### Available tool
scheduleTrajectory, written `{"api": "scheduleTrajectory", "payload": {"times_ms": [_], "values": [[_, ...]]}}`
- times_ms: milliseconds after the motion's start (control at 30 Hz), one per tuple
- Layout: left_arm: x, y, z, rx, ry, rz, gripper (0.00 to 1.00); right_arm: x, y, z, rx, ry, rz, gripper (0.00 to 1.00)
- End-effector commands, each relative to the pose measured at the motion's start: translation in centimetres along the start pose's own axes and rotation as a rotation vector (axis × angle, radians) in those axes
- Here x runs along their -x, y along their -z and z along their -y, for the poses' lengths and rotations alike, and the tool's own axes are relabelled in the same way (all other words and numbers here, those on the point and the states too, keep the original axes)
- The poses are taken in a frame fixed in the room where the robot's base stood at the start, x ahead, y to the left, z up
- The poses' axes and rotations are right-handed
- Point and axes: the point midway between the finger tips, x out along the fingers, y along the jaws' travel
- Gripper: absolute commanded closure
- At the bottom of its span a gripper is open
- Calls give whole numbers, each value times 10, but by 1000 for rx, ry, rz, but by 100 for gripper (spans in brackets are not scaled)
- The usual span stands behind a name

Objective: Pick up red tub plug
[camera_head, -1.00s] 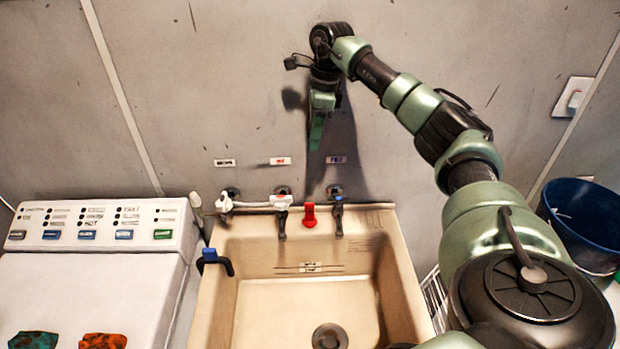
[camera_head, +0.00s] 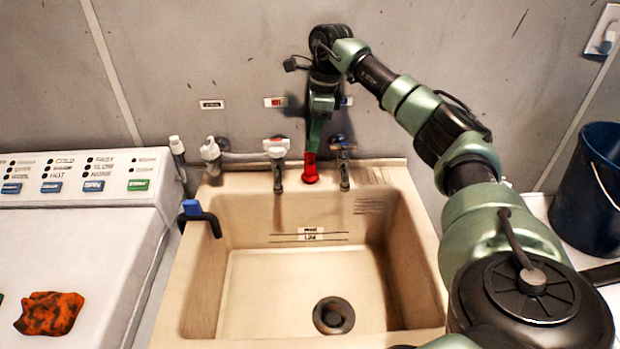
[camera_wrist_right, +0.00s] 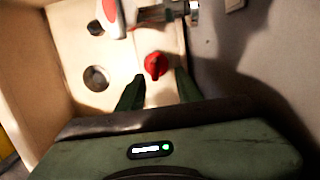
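The red tub plug (camera_head: 310,172) stands on the back ledge of the beige sink (camera_head: 190,290), between two taps. In the right wrist view the plug (camera_wrist_right: 156,65) lies just ahead of my fingertips, roughly midway between them. My right gripper (camera_head: 314,146) points down over the plug in the head view, and its finger hides part of the plug's top. In the right wrist view my right gripper (camera_wrist_right: 158,88) has its two green fingers apart with nothing held. I cannot tell if a finger touches the plug. My left gripper is not in view.
A white-handled tap (camera_head: 277,150) stands left of the plug and a blue-handled tap (camera_head: 344,165) close on its right. The wall is right behind. A washer (camera_head: 75,235) with an orange cloth (camera_head: 50,313) stands left. A blue bucket (camera_head: 590,190) is at right.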

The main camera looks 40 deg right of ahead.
Motion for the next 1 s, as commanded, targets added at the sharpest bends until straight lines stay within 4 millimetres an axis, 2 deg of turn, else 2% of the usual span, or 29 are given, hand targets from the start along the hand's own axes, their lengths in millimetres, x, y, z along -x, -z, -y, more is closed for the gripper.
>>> {"api": "scheduleTrajectory", "payload": {"times_ms": [33,100,367,700,967,1000], "values": [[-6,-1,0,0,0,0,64,-6,1,0,0,0,1,65],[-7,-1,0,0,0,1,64,-10,1,0,0,0,0,65],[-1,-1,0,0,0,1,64,-35,1,-2,0,-2,-2,65],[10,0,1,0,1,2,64,-80,-1,-9,-1,-1,-1,65],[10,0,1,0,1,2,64,-84,-1,-8,0,0,0,65],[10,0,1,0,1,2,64,-84,-1,-8,0,0,0,70]]}}
